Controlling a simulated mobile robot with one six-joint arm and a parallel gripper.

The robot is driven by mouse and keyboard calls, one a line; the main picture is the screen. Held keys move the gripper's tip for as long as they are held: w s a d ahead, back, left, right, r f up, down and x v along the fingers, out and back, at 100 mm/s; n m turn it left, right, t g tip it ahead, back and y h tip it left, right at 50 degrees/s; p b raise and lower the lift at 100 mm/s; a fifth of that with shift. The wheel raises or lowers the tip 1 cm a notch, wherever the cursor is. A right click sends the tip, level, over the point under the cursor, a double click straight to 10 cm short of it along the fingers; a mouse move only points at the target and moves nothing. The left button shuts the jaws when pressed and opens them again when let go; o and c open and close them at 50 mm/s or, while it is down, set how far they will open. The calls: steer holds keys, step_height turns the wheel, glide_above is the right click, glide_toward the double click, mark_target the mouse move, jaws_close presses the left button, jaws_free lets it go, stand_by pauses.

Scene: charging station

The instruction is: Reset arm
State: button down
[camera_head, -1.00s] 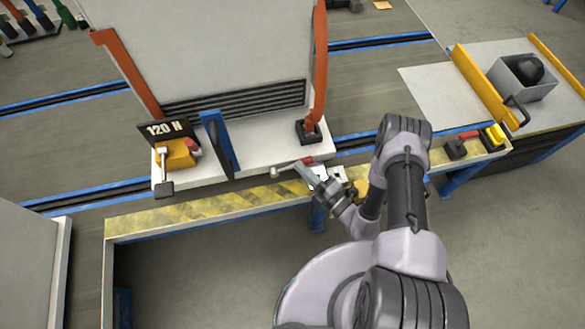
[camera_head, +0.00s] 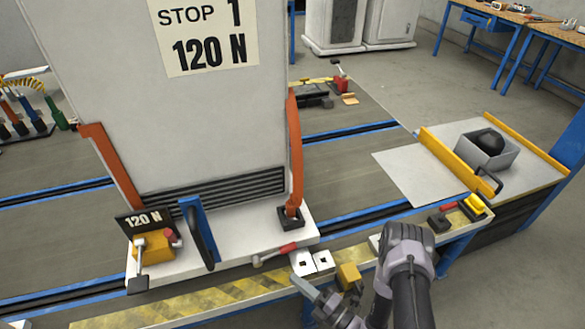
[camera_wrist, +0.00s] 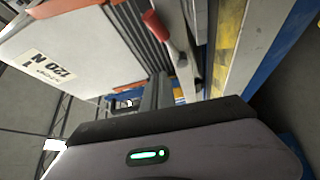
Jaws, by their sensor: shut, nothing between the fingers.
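My gripper (camera_head: 299,283) is at the bottom middle of the head view, over the front ledge near the white plates. Its fingers are shut with nothing held between them. In the wrist view the fingers (camera_wrist: 156,92) point away from the camera above the dark gripper body. My arm reaches up from the lower edge of the head view, with its elbow bent. The lower part of the arm is cut off by the frame.
A grey cabinet marked 120 N (camera_head: 215,105) stands on a white base. A red-handled tool (camera_head: 275,254) lies at the base's front edge, close to my gripper. Two white plates (camera_head: 312,263) and a yellow block (camera_head: 348,276) sit nearby. A grey box (camera_head: 485,150) stands on the right bench.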

steer(key=a+r+n+g+y, duration=0.2)
steer(key=r+n+g, duration=0.3)
steer(key=r+n, duration=0.3)
steer(key=a+r+n+g+y, duration=0.3)
steer(key=r+n+g, duration=0.25)
steer(key=r, duration=0.45)
steer(key=s+a+r+n+g+h, duration=0.1)
steer(key=s+r+n+g+h, duration=0.4)
steer(key=r+n, duration=0.5)
steer(key=s+d+r+n+t+h, duration=0.8)
steer(key=s+d+r+n+h, duration=0.2)
steer(key=n, duration=0.8)
steer(key=d+r+h, duration=0.1)
steer(key=d, duration=0.1)
steer(key=shift+s+d+r+h, duration=0.2)
steer(key=shift+s+d+h, duration=0.1)
steer(key=shift+s+h, duration=0.1)
